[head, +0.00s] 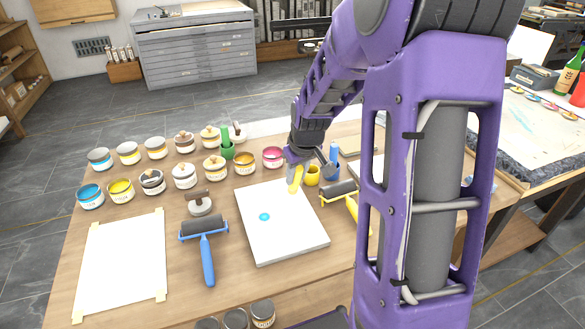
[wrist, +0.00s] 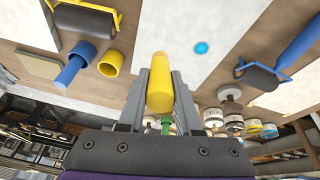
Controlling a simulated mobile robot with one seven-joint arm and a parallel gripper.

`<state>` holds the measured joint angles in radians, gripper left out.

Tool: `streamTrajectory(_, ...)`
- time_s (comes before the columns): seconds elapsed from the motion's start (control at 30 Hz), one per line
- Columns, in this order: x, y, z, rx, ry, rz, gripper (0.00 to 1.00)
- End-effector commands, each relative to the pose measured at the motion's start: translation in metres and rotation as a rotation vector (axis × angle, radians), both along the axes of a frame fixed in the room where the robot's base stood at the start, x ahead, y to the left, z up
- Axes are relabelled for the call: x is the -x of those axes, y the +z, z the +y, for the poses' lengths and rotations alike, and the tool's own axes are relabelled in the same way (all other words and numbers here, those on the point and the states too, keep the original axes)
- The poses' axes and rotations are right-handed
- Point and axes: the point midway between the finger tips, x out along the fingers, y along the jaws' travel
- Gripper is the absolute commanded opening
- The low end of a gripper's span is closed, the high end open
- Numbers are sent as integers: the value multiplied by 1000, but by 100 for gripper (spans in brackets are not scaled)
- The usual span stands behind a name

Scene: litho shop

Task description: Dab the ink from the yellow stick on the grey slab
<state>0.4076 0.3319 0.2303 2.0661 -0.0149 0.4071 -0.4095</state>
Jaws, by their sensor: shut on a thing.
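My gripper (head: 294,168) is shut on the yellow stick (head: 295,181). In the wrist view the stick (wrist: 160,84) sits between the two fingers (wrist: 163,76), its end toward the slab. The grey slab (head: 290,243), pale in colour, lies flat on the table and also shows in the wrist view (wrist: 185,25). It bears one round blue ink spot (head: 264,217); no yellow spot shows on it. The stick is over or near the slab's far right part; I cannot tell whether it touches. The empty yellow cup (head: 312,177) stands just right of my gripper.
A blue stick (head: 333,153) stands in a blue cup, a green stick (head: 225,135) in a green cup. Several ink jars (head: 184,176) stand at the left and behind. Rollers (head: 205,238) (head: 340,190) lie either side of the slab. Taped paper (head: 125,258) lies front left.

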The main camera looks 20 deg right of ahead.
Motion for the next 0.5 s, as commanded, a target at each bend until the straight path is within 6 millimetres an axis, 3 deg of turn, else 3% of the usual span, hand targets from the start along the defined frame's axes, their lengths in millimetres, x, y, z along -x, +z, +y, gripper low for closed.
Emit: streamTrajectory(0.5,-1,-51,0,-1,0,1,0)
